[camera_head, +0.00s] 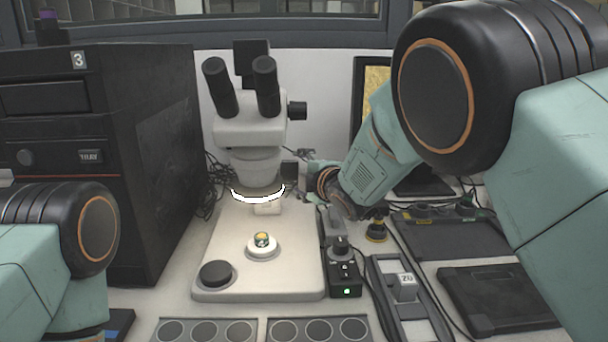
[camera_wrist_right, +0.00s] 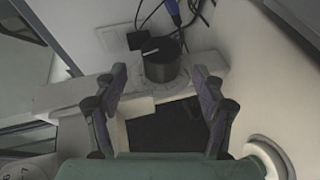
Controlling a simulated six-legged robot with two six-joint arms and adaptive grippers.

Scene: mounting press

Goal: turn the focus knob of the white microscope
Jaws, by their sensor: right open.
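The white microscope (camera_head: 250,130) stands upright on its broad white base in the middle of the head view, with two black eyepieces. A black focus knob (camera_head: 289,169) sits low on its right side. In the right wrist view the black knob (camera_wrist_right: 162,64) has a pale mark on top and a white collar. My right gripper (camera_head: 308,180) is small and partly hidden by its wrist in the head view. In the wrist view its open fingers (camera_wrist_right: 160,76) lie either side of the knob, with visible gaps. My left gripper is out of view; only left arm links show.
A black tower (camera_head: 150,150) stands left of the microscope. A control box with a green light (camera_head: 345,280) and a grey holder (camera_head: 400,310) stand right of the base. Cables run behind the microscope. Trays with round wells (camera_head: 205,330) lie in front.

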